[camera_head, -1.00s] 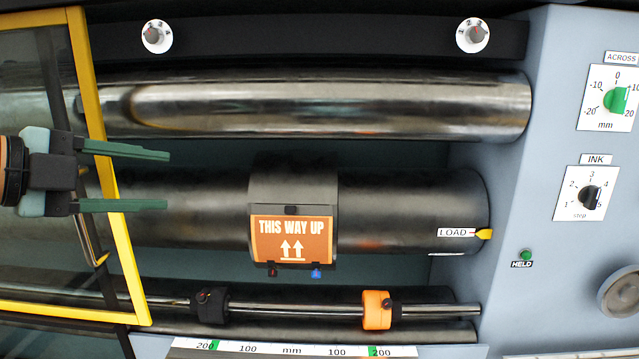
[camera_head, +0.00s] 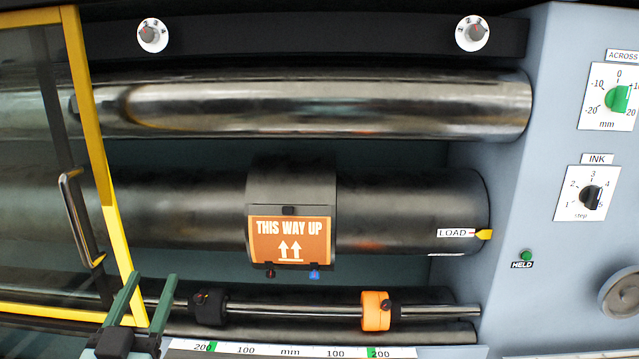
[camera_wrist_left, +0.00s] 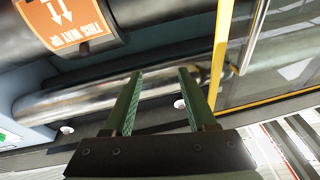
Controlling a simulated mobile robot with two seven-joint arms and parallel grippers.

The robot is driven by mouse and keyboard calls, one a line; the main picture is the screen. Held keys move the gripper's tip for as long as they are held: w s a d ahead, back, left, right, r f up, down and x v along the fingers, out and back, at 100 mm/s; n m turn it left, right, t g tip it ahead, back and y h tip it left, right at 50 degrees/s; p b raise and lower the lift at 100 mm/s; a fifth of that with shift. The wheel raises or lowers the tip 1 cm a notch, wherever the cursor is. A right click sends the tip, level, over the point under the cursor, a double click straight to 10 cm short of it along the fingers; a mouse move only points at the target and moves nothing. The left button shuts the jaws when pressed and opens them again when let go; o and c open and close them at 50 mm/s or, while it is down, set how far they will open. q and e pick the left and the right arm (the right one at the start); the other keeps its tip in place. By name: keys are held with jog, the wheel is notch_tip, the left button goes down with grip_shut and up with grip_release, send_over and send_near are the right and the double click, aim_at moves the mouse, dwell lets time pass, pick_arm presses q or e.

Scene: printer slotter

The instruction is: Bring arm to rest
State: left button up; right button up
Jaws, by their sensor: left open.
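My left gripper (camera_head: 145,300) is at the lower left of the head view, in front of the lower corner of the yellow-framed guard door. Its two green fingers are apart with nothing between them, and they point up. The left wrist view also shows the open, empty fingers (camera_wrist_left: 158,92). My right gripper is in neither view.
The guard door (camera_head: 100,160) with its metal handle (camera_head: 80,218) is at the left. An orange "THIS WAY UP" plate (camera_head: 290,240) sits on the middle dark roller (camera_head: 410,210). Black (camera_head: 209,306) and orange (camera_head: 375,311) collars sit on the lower shaft.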

pick_arm(q)
jog(key=s+a+f+n+g+y, duration=0.1)
jog(key=s+f+g, duration=0.15)
jog(key=f, duration=0.45)
jog(key=s+f+g+y, duration=0.1)
jog(key=f+g, duration=0.3)
jog(key=f, duration=0.2)
jog(key=s+d+f+m+g+h, duration=0.3)
jog(key=s+f+g, duration=0.8)
jog(key=s+f, duration=0.85)
jog(key=w+d+f+t+h, duration=0.2)
jog(key=d+f+t, duration=0.3)
jog(key=f, duration=0.5)
jog(key=shift+w+d+f+n+t, duration=0.3)
jog(key=shift+w+d+f+t, duration=0.1)
jog(key=shift+w+d, duration=0.1)
